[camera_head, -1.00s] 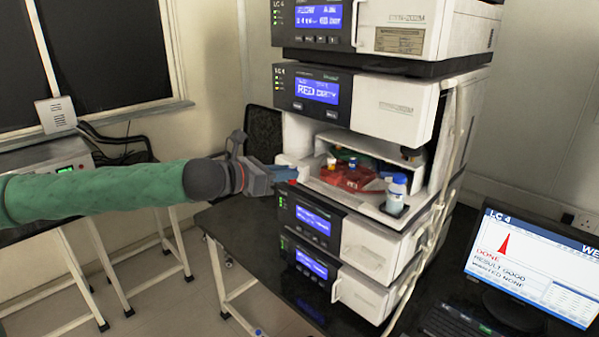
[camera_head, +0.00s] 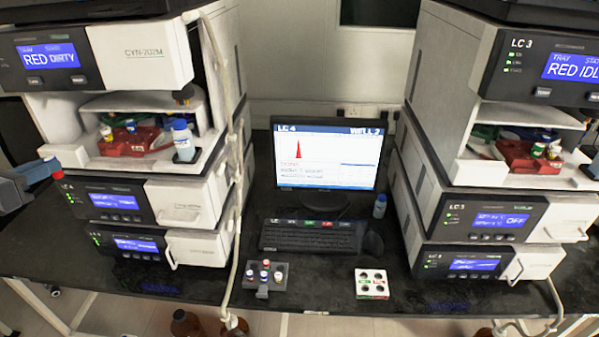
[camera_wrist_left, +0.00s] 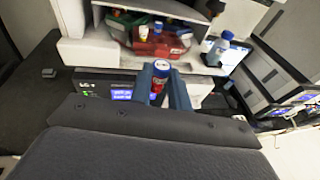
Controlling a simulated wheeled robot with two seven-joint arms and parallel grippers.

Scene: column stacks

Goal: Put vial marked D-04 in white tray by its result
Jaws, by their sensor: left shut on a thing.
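My left gripper (camera_head: 48,180) is at the left edge of the head view, in front of the left stack. It is shut on a small vial (camera_wrist_left: 160,72) with a blue-rimmed cap and a red part below, seen between the fingers in the left wrist view. Its marking is not legible. A small white tray (camera_head: 371,297) with round wells and green and red marks is on the bench right of centre, far from the gripper. The monitor (camera_head: 325,184) reads LC 4, WELL 2, DONE, with a red peak; the smaller lines are blurred. My right gripper is out of view.
A dark rack (camera_head: 263,291) with several capped vials stands left of the white tray. A keyboard (camera_head: 310,237) and mouse (camera_head: 373,244) lie behind. The left stack's open bay holds a red tray (camera_head: 125,146) and a blue-capped bottle (camera_head: 184,146). Another stack (camera_head: 418,130) stands right.

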